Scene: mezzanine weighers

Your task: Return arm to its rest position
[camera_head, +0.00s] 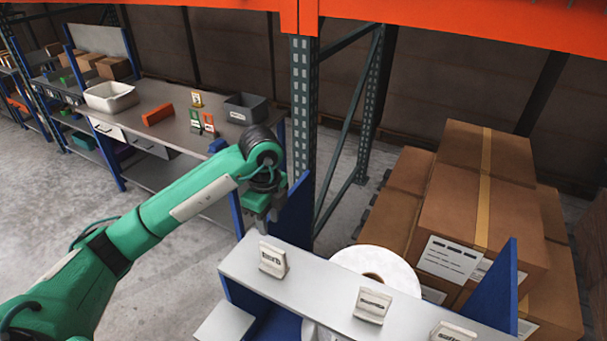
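My green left arm comes in from the lower left and reaches up to the middle of the picture. Its dark grey gripper (262,218) points down behind the back edge of a grey shelf top (315,290), close to a blue upright panel (292,212). The fingertips are small and partly hidden, so I cannot tell whether they are apart or hold anything. My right gripper is not in view.
A white roll (400,270) stands behind the shelf top, which bears small label holders (272,260). Stacked cartons (480,210) fill the right. An orange beam (450,27) and a dark post (303,110) frame the middle. A workbench (160,97) with bins stands behind.

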